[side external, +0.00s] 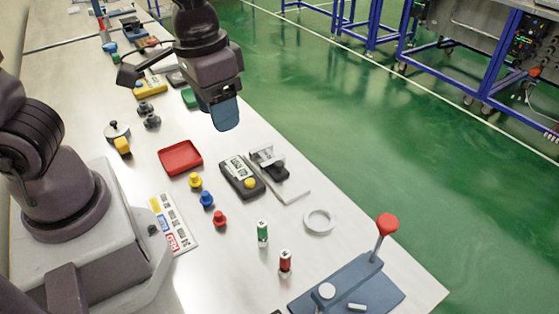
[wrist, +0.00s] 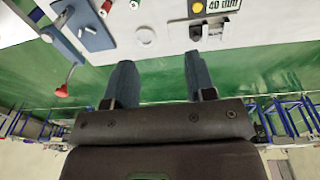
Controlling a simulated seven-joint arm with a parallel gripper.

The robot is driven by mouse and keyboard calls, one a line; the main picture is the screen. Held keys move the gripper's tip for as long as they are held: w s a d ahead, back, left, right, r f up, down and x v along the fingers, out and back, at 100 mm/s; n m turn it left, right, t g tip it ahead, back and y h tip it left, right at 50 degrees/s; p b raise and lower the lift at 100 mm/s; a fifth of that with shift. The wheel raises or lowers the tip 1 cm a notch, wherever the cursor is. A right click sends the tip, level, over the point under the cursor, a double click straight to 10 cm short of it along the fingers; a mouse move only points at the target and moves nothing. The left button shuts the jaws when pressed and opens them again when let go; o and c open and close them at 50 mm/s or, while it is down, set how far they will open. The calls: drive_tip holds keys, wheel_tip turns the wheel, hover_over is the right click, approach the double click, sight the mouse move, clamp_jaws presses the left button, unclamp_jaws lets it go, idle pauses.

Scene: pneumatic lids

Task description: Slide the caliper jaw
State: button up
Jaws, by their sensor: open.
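The caliper (side external: 268,160) lies right of centre on the bench in the side view, with a pale flat beam (side external: 292,191) and a dark sliding jaw part.
A blue plate with a red-knobbed lever (side external: 386,224) stands at the bench's near corner. A red tray (side external: 180,158) and several coloured knobs are left of the display.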

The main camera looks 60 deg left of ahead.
drive_tip(key=w+f+n+g+y, duration=0.1)
drive_tip(key=w+f+n+y, duration=0.2)
drive_tip(key=w+f+n, duration=0.45)
drive_tip(key=n+t+y, duration=0.2)
drive_tip(key=n, duration=0.4)
approach(279, 164)
drive_tip(key=x, duration=0.8)
drive_tip(key=shift+w+a+f, duration=0.15)
drive_tip(key=shift+f, duration=0.2)
